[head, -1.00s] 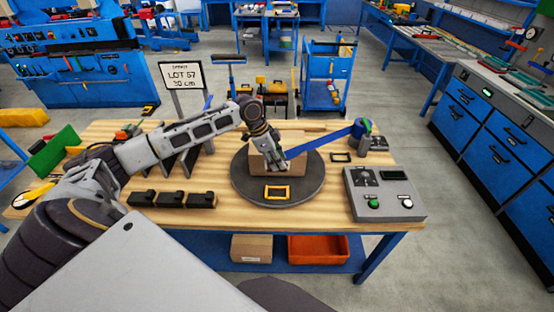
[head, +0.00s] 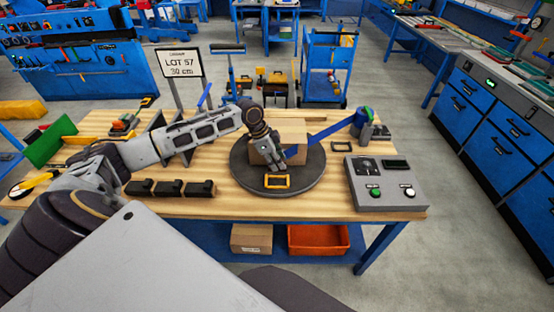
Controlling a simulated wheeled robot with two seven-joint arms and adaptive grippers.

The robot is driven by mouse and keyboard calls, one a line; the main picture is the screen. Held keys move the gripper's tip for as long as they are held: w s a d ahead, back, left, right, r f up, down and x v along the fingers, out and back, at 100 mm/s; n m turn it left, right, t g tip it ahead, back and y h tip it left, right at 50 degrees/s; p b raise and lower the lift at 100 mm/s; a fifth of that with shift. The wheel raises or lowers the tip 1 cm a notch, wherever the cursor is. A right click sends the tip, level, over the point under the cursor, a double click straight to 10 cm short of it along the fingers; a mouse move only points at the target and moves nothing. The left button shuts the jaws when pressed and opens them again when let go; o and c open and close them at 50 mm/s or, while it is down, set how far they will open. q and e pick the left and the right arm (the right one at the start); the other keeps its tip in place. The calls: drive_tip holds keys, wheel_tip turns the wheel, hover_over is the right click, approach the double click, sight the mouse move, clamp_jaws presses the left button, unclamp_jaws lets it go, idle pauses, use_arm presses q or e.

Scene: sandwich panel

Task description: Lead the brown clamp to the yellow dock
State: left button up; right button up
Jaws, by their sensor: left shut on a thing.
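The yellow dock (head: 277,188) is a small upright-sided frame lying on the front of a round dark turntable (head: 307,187). My left gripper (head: 279,167) is shut just behind and above the dock, in front of a brown block (head: 292,131) on the turntable. A blue strap (head: 330,130) runs from a blue reel (head: 362,117) at the right, past the block's right side, to the gripper. The brown clamp is not clearly visible; it appears hidden between the fingers at the strap's end. My right gripper is not in view.
A grey control box (head: 385,197) with green and white buttons stands to the right. A dark frame (head: 341,146) lies behind it. Several black blocks (head: 170,188) line the table's front left. A sign (head: 180,62) stands at the back.

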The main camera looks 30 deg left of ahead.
use_arm(q)
drive_tip(key=shift+f+b, duration=0.95)
drive_tip(key=shift+f, duration=0.15)
drive_tip(key=shift+f+b, duration=1.45)
drive_tip(key=shift+f, duration=0.55)
drive_tip(key=shift+f+p, duration=0.3)
drive_tip(key=shift+f, duration=0.55)
drive_tip(key=o, duration=1.1)
drive_tip(key=shift+o, duration=0.2)
drive_tip(key=shift+r, duration=0.1)
